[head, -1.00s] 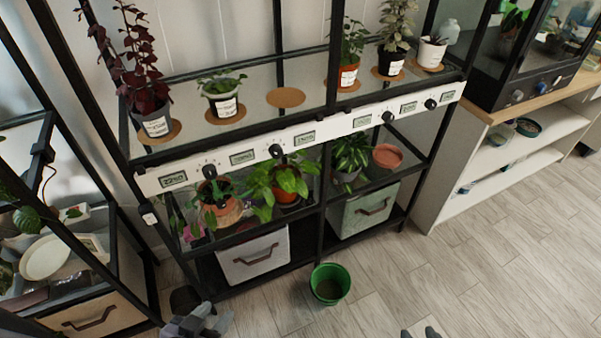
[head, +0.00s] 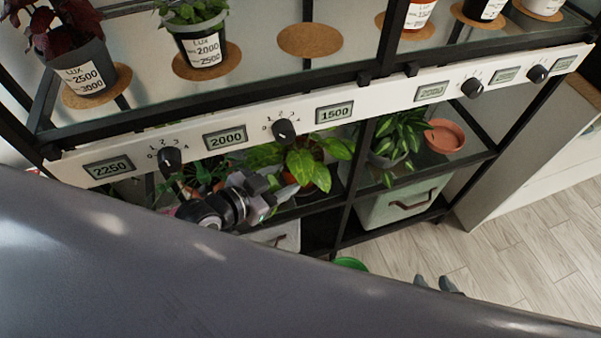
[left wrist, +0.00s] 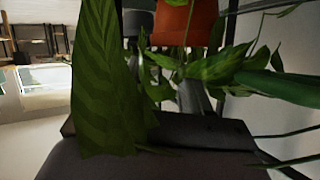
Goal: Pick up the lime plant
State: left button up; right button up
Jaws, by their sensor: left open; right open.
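The lime plant (head: 322,152), with bright yellow-green leaves in an orange pot (head: 318,178), stands on the rack's lower shelf, near its middle. My left gripper (head: 276,190) is open just left of and in front of the pot, at the edge of its leaves, with nothing seen held. In the left wrist view, large leaves (left wrist: 105,80) hang close to the camera and an orange pot (left wrist: 187,24) shows at the top. My right gripper (head: 436,285) is open and empty over the floor at the lower right, only its tips in view.
A dark-leaved plant (head: 200,175) stands left of the lime plant, and another leafy plant (head: 388,140) and a terracotta saucer (head: 445,135) are to its right. The white panel with dials (head: 335,112) runs above. My large grey arm link hides the lower left.

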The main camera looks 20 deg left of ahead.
aim_at(305, 174)
pick_arm(q)
jog(key=b+x, duration=0.1)
jog(key=x, duration=0.6)
jog(key=shift+s+d+f+b, duration=0.2)
jog(key=shift+b, duration=0.2)
jog(key=c, duration=0.8)
grip_shut()
jog(key=shift+s+a+f, duration=0.1)
jog(key=shift+f, duration=0.1)
jog(key=shift+r, duration=0.1)
